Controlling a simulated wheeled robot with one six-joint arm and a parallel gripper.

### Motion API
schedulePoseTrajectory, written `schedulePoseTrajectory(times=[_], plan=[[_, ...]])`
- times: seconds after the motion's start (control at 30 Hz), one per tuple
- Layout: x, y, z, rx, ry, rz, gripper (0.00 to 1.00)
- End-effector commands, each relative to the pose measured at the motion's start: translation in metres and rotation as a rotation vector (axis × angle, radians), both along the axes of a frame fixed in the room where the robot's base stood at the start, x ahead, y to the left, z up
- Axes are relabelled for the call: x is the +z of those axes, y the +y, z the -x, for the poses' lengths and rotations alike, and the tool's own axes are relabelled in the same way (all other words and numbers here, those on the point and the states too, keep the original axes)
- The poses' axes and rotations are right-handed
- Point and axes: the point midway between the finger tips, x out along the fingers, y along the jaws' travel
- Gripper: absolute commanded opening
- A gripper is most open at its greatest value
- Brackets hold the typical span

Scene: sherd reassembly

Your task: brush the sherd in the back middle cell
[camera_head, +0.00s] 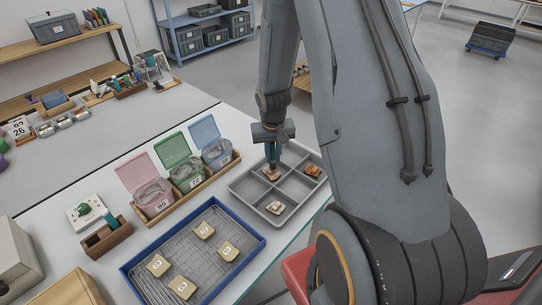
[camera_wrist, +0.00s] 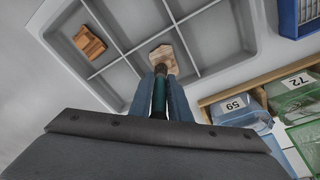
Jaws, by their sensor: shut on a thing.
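My gripper (camera_head: 272,150) points down over the grey divided tray (camera_head: 250,205) and is shut on a brush. The brush (camera_wrist: 159,95), with a teal and black handle, shows between the fingers in the wrist view. Its dark end lies over the near edge of a pale tan sherd (camera_wrist: 163,57); I cannot tell whether it touches. That sherd also shows under the gripper in the head view (camera_head: 271,174). An orange-brown sherd (camera_head: 314,170) lies in another cell and in the wrist view (camera_wrist: 90,42). A pale, reddish-marked sherd (camera_head: 275,208) lies in a front cell.
Pink (camera_head: 151,198), green (camera_head: 187,174) and blue (camera_head: 216,153) lidded bins stand in a wooden rack left of the tray. A blue-rimmed wire tray (camera_head: 203,263) holds several numbered tan pieces in front. A wooden block holder (camera_head: 107,238) stands at the left.

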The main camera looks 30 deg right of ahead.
Motion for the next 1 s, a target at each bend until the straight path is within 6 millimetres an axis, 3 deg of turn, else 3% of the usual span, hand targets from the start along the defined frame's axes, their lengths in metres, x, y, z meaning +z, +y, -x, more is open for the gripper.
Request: schedulePoseTrajectory(times=[0.13, 0.47, 0.8, 1.0], plan=[[-0.001, -0.002, 0.000, 0.002, 0.002, 0.000, 0.00], [0.000, 0.014, 0.004, 0.003, 0.002, 0.000, 0.00], [0.001, -0.002, 0.001, -0.001, 0.002, -0.001, 0.00], [0.000, 0.002, 0.001, 0.002, 0.001, 0.000, 0.00]])
